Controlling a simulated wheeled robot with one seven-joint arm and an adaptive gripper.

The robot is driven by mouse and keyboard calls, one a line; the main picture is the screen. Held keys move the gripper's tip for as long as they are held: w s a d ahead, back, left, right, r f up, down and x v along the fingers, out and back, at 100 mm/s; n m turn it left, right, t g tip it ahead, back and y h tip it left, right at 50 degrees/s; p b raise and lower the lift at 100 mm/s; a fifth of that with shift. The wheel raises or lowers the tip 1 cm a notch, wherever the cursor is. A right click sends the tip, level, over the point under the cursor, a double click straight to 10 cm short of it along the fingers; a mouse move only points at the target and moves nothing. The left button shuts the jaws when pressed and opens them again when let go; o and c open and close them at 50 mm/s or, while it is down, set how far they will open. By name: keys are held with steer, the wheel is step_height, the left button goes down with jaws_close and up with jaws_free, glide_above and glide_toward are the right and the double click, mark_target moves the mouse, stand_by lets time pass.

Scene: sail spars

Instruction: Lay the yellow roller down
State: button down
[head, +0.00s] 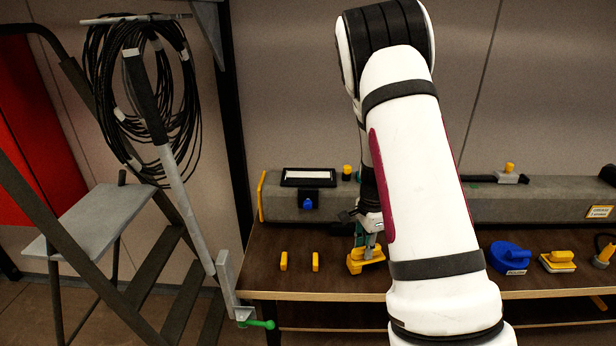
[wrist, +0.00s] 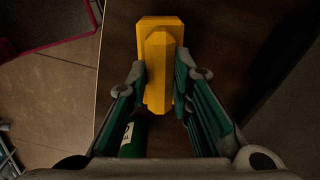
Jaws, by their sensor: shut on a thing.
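A yellow block-like piece with a raised narrower grip, which I take for the yellow roller (head: 362,265), is at the bench top left of my arm in the head view. In the wrist view the yellow roller (wrist: 157,28) is upright in the picture, its raised grip between my fingers. My gripper (wrist: 160,80) is shut on that grip. In the head view my gripper (head: 370,240) points down at the bench, partly hidden by my arm. I cannot tell whether the roller's underside touches the bench.
The brown bench (head: 335,285) has two small yellow pegs (head: 284,261) to the left. A blue tool (head: 509,257) and a yellow-topped block (head: 558,261) are at the right. A long grey beam (head: 395,200) runs behind. A green cylinder (wrist: 133,138) shows below the roller in the wrist view.

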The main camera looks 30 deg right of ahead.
steer(key=shift+f+b, duration=0.4)
steer(key=shift+f, duration=0.35)
steer(key=c, duration=1.3)
jaws_free()
steer(key=shift+c, duration=0.2)
step_height(320, 180, up, 12)
steer(key=shift+r, duration=0.1)
